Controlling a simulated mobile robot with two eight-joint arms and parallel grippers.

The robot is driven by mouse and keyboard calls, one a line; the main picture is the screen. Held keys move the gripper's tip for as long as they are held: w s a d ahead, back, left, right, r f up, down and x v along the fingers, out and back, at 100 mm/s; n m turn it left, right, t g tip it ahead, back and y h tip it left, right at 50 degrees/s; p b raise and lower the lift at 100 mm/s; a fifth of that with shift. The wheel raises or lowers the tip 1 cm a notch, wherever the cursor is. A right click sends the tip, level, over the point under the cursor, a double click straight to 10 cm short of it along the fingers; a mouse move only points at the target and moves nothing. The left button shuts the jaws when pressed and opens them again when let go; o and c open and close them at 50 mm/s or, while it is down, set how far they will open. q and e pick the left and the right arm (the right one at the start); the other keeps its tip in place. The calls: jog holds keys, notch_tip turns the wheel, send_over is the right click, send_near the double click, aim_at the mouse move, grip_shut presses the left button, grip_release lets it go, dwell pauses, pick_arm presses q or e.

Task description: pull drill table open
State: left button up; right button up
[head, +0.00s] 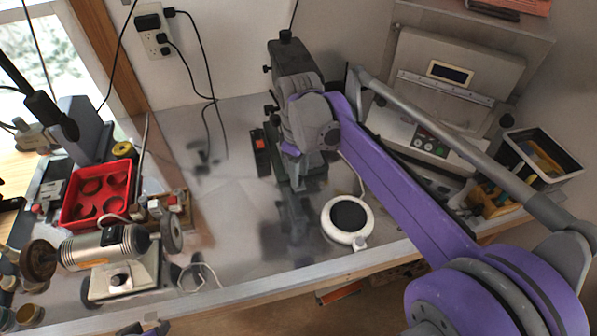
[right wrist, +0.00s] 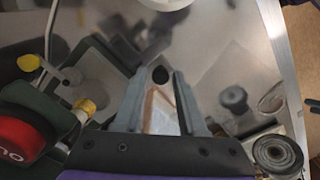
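The drill press (head: 292,62), a dark grey machine, stands at the back middle of the bench, partly hidden by my right arm. My right gripper (head: 297,178) is in front of it, pointing down. In the right wrist view, the two grey fingers of the right gripper (right wrist: 160,88) are apart. A small black knob (right wrist: 160,75) shows between their tips; I cannot tell whether they touch it. The drill table itself is not clearly visible behind the gripper.
A red tray (head: 97,194) and a bench grinder (head: 105,247) are at the left. A round white device with a dark top (head: 347,217) sits right of the gripper. A large grey machine (head: 440,95) and a black bin (head: 543,153) are at the right. The front middle of the bench is fairly clear.

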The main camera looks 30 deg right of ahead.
grip_shut()
dwell(1.1)
